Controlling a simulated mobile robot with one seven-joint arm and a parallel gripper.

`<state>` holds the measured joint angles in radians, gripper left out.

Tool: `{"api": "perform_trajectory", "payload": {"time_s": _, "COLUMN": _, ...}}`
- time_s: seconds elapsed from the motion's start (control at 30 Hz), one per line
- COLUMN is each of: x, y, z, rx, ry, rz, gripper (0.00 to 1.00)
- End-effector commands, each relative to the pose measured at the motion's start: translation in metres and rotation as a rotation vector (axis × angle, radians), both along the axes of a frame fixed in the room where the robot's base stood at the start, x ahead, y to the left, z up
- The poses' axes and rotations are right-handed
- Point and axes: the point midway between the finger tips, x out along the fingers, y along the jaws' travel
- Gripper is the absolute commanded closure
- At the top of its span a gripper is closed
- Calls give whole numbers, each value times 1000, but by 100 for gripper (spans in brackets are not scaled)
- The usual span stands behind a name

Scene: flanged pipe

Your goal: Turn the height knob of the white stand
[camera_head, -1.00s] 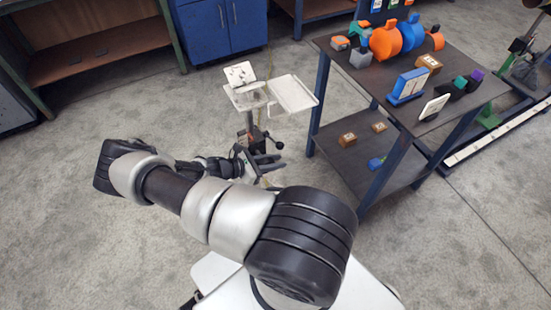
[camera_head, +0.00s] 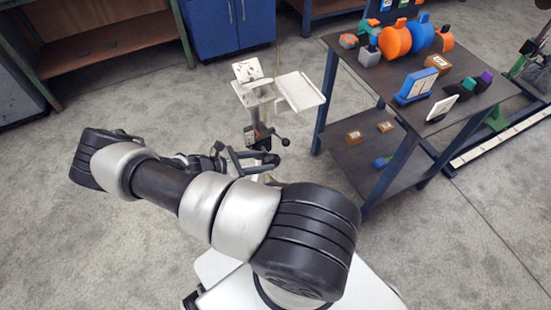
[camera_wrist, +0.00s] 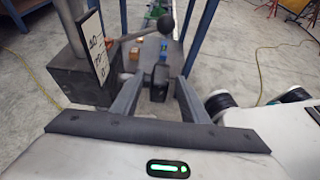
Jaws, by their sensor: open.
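The white stand (camera_head: 256,116) stands upright at the centre of the head view, with white trays (camera_head: 300,91) on top. In the head view my gripper (camera_head: 243,159) is close beside the clamp block; contact cannot be told.
A dark table (camera_head: 350,80) with blue legs stands right of the stand, holding orange and blue parts. Its lower shelf (camera_head: 350,165) bears brown boxes and a blue part. A blue cabinet (camera_head: 225,28) is behind. The floor to the left is clear.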

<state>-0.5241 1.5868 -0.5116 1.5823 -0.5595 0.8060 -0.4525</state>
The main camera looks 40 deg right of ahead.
Motion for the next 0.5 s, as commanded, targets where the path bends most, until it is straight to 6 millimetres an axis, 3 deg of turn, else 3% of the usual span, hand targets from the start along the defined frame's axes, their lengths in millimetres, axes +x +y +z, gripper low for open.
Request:
{"api": "perform_trajectory", "payload": {"time_s": 0.2, "x": 12, "y": 48, "z": 21, "rx": 2, "ry": -3, "rz": 1, "gripper": 59}}
{"api": "perform_trajectory", "payload": {"time_s": 0.5, "x": 19, "y": 81, "z": 36, "rx": 0, "ry": 0, "rz": 0, "gripper": 59}}
